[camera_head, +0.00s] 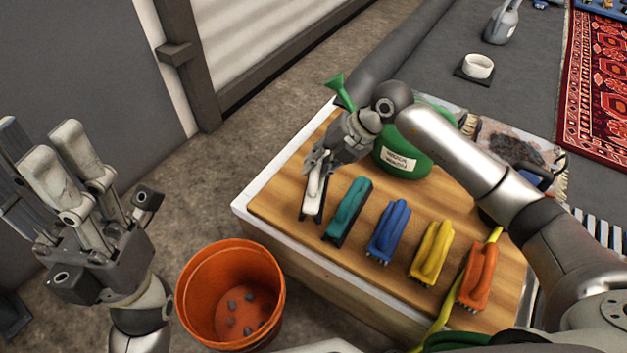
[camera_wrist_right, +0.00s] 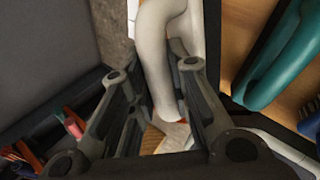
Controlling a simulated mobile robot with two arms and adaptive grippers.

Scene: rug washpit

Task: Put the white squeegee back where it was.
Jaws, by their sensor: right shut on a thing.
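The white squeegee (camera_head: 311,199) is at the left end of a row of coloured tools on the wooden tabletop (camera_head: 279,204). My right gripper (camera_head: 322,166) is shut on it from above and hides its upper part. In the right wrist view the curved white handle (camera_wrist_right: 158,60) lies between the two dark fingers (camera_wrist_right: 165,115). I cannot tell whether the squeegee bears on the wood or hangs just above it. My left gripper (camera_head: 60,165) is at the left, away from the table, with its fingers up, apart and empty.
Beside the squeegee stand teal (camera_head: 348,208), blue (camera_head: 389,230), yellow (camera_head: 431,251) and orange (camera_head: 477,274) tools. A green labelled container (camera_head: 411,172) is behind my right gripper. An orange bucket (camera_head: 230,278) stands on the floor in front of the table.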

